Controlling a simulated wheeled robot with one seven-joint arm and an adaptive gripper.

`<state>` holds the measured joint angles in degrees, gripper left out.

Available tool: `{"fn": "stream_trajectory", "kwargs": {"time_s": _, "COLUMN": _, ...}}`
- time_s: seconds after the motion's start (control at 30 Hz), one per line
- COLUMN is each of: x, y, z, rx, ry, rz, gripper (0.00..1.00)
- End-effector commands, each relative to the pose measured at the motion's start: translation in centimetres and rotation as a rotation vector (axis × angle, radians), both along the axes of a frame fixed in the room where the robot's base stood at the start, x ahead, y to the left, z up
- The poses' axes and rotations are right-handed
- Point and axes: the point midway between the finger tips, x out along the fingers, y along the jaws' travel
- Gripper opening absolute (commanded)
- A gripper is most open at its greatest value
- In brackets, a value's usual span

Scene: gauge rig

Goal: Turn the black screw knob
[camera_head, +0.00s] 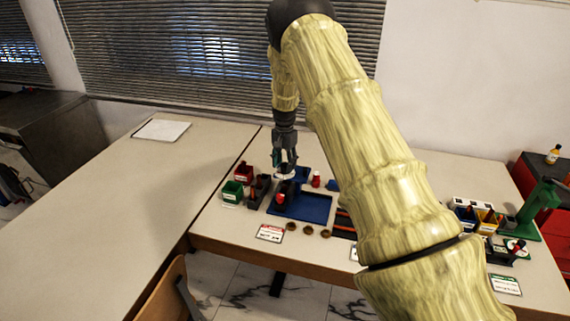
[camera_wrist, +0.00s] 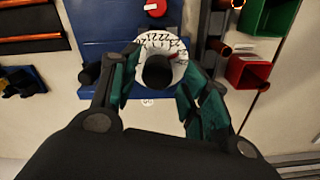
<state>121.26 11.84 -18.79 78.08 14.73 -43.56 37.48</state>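A black round knob (camera_wrist: 158,72) sits at the middle of a white dial (camera_wrist: 153,41) with black numbers in the wrist view. The dial stands over a blue base plate (camera_wrist: 97,56). My gripper (camera_wrist: 160,76) is open, with one teal-padded finger on each side of the knob. Gaps show between the knob and both fingers; no contact is visible. In the head view my gripper (camera_head: 286,158) points down over the white dial (camera_head: 285,176). The knob is hard to make out there.
A red bin (camera_head: 244,174) and a green bin (camera_head: 232,191) stand left of the blue plate (camera_head: 302,207). A red-topped piece (camera_head: 316,179) stands to its right. Small brown round pieces (camera_head: 308,230) lie in front. The left table (camera_head: 120,220) is mostly clear.

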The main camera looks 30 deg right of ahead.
Motion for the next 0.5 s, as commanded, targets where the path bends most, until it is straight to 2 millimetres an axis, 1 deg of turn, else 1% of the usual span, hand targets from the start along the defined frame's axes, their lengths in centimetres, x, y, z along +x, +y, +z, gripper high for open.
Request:
{"fn": "stream_trajectory", "kwargs": {"time_s": 0.23, "x": -0.2, "y": 0.0, "z": -0.3, "rx": 0.001, "ry": 0.005, "rz": 0.0, "gripper": 0.5}}
{"fn": "stream_trajectory", "kwargs": {"time_s": 0.33, "x": -0.2, "y": 0.0, "z": -0.1, "rx": 0.001, "ry": 0.005, "rz": 0.0, "gripper": 0.5}}
{"fn": "stream_trajectory", "kwargs": {"time_s": 0.43, "x": -0.2, "y": 0.0, "z": 0.6, "rx": 0.001, "ry": 0.004, "rz": 0.0, "gripper": 0.5}}
{"fn": "stream_trajectory", "kwargs": {"time_s": 0.5, "x": -0.2, "y": 0.0, "z": 1.5, "rx": 0.0, "ry": 0.003, "rz": 0.0, "gripper": 0.5}}
